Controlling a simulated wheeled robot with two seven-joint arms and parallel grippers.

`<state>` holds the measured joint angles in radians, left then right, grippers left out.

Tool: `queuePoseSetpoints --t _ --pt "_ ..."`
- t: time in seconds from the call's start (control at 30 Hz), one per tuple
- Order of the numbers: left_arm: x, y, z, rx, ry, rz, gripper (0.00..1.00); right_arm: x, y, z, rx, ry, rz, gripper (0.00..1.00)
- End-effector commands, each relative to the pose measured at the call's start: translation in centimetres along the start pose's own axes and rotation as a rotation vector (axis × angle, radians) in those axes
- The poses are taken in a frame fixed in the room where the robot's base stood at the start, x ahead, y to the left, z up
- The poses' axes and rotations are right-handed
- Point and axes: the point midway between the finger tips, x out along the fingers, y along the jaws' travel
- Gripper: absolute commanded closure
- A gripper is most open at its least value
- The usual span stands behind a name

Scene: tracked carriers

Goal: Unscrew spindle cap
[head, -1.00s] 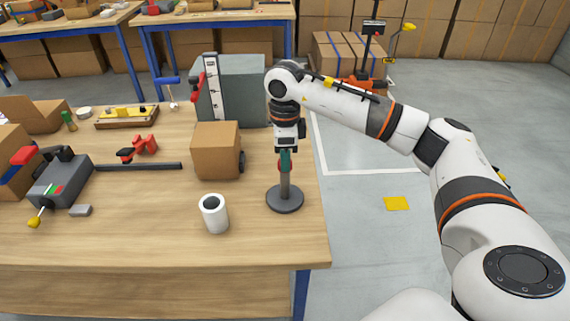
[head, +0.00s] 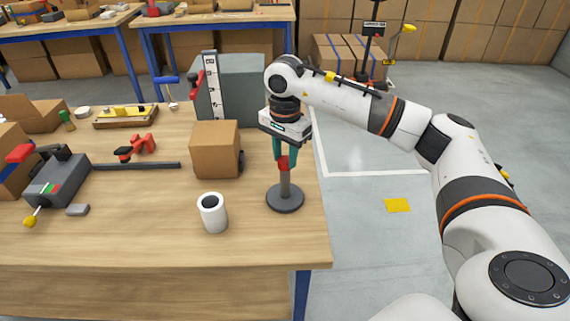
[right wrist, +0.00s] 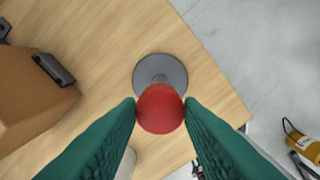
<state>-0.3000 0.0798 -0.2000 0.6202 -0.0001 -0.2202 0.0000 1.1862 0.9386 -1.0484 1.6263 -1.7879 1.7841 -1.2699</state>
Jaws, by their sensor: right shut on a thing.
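The spindle (head: 285,188) is a grey post on a round dark base, upright near the right edge of the wooden table. Its red cap (head: 283,163) is at the top of the post. In the right wrist view the red cap (right wrist: 160,108) sits between the two green fingertips, above the grey base (right wrist: 174,72). My right gripper (head: 284,158) points straight down and is shut on the cap from both sides. Whether the cap's thread is loose cannot be seen. My left gripper is not in view.
A white hollow cylinder (head: 212,213) stands left of the spindle. A cardboard box (head: 216,150) is behind it, with a grey block and a scale (head: 235,90) farther back. The table's right edge is close to the spindle. The table's front is clear.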

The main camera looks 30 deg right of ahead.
Motion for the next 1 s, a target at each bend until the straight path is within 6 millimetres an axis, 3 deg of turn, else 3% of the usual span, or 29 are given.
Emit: queuePoseSetpoints --t 0.27,0.73,1.0 --pt "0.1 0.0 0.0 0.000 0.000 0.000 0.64 0.1 0.0 0.0 -0.024 0.000 0.000 0.86" --pt "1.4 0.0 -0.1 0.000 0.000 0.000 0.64 0.1 0.0 0.0 -0.728 -0.001 0.000 0.86" --pt "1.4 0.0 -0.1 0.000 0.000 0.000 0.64 0.0 0.0 0.0 -0.850 0.001 -0.002 0.86"
